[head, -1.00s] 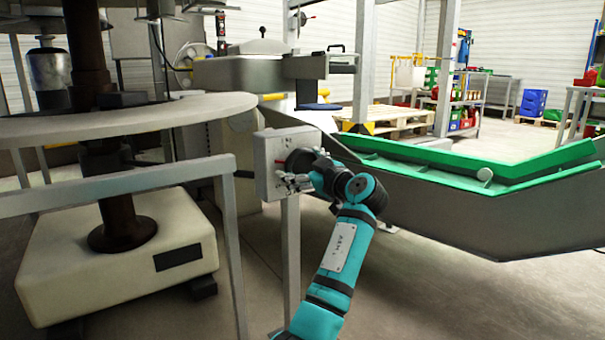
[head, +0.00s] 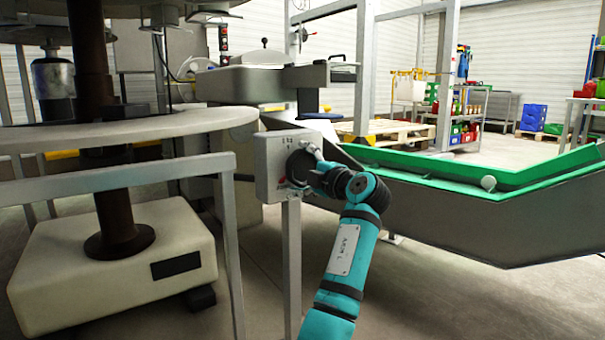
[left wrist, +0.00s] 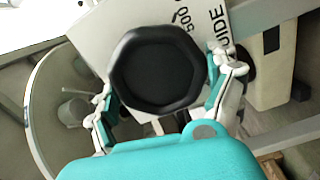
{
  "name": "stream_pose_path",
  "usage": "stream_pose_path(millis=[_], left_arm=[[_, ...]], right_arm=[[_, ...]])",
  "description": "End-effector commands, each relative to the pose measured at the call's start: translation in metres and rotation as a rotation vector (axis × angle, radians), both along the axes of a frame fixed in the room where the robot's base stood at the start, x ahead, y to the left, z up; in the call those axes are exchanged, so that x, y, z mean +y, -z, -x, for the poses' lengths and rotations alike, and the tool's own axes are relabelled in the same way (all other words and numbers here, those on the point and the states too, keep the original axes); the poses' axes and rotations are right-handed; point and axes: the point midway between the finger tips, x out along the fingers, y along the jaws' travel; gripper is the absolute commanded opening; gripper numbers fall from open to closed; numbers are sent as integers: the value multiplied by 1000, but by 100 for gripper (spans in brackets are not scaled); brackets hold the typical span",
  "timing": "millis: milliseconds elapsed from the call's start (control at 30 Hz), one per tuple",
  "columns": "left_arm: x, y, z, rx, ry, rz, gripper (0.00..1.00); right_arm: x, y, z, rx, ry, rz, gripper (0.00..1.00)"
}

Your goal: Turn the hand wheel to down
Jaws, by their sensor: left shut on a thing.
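The hand wheel (head: 298,165) is a black round knob on the front of a light grey control box (head: 269,168) on a post. In the left wrist view the wheel (left wrist: 158,70) shows as a black, many-sided disc in front of a pale plate with black lettering. My left gripper (head: 312,172) reaches the wheel from the right in the head view. In the left wrist view its fingers (left wrist: 162,80) lie on opposite sides of the rim, shut on it. The wrist partly hides the wheel in the head view. My right gripper is not in view.
A grey metal railing (head: 110,185) stands left of the box, before a round table (head: 130,128) on a brown column. A grey trough with a green rim (head: 440,172) stands close on the right. Bare floor (head: 440,300) lies at the front right.

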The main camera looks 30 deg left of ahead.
Motion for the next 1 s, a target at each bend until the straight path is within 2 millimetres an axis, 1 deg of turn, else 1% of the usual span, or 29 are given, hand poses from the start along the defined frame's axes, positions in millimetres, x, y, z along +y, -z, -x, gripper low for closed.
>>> stream_pose_path(millis=[33, 200, 400, 900, 933, 1000], left_arm=[[-1, 6, 0, -23, -1, 19, 56], [-1, 6, 0, -102, -1, 51, 56], [-1, 6, 0, -153, -1, 72, 56], [-1, 5, 0, -173, -1, 80, 56], [-1, 5, 0, -173, -1, 80, 90], [-1, 5, 0, -173, -1, 80, 99]], right_arm=[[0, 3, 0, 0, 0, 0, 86], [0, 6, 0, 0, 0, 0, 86], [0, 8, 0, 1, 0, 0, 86], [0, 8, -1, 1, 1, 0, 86], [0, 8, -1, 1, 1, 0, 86], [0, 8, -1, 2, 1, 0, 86]])
